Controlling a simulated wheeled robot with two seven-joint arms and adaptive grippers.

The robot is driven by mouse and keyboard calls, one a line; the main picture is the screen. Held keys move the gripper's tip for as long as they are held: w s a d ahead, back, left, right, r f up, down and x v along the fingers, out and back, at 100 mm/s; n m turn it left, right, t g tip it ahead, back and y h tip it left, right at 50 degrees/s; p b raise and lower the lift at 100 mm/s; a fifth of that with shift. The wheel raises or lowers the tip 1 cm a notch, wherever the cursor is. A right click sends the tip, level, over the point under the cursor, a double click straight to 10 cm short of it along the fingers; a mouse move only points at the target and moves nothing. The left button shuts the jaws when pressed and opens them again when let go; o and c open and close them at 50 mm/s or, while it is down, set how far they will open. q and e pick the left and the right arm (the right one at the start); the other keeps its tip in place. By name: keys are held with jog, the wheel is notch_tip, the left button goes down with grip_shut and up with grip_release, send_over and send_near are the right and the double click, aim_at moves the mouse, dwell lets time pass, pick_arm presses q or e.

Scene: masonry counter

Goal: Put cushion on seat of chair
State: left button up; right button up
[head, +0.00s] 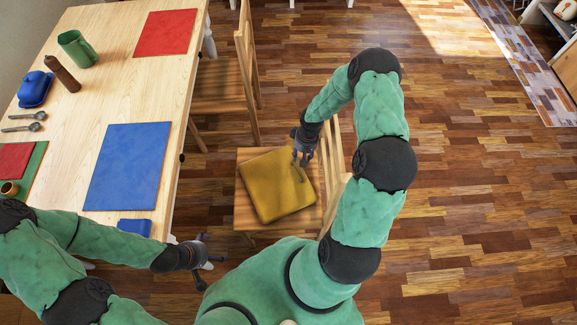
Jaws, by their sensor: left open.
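The mustard-yellow cushion (272,190) lies flat on the seat of the near wooden chair (244,215), turned a little relative to the seat's edges. My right gripper (302,162) is over the cushion's upper right part, close to its surface. I cannot tell whether it touches the cushion or whether its fingers are apart. My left gripper (205,252) is open and empty, beside the table's near right edge and lower left of the chair. The chair's backrest is partly hidden behind my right arm.
A wooden table (110,95) at left holds red (165,33) and blue (130,165) mats, a green mug (77,48), a brown bottle (63,73) and a blue butter dish (35,88). Another chair (222,85) stands behind. The wooden floor (460,200) at right is clear.

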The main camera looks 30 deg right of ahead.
jog(key=s+a+f+y, duration=0.1)
jog(key=s+a+y, duration=0.15)
jog(key=a, duration=0.75)
jog(key=s+a+y, duration=0.1)
jog(key=s+a, duration=0.2)
jog(key=a, duration=0.7)
jog(key=s+a+r, duration=0.1)
jog(key=s+a, duration=0.5)
jog(key=s, duration=0.2)
jog(key=shift+s+a+m, duration=0.15)
jog(key=shift+a+m, duration=0.15)
jog(key=shift+a, duration=0.1)
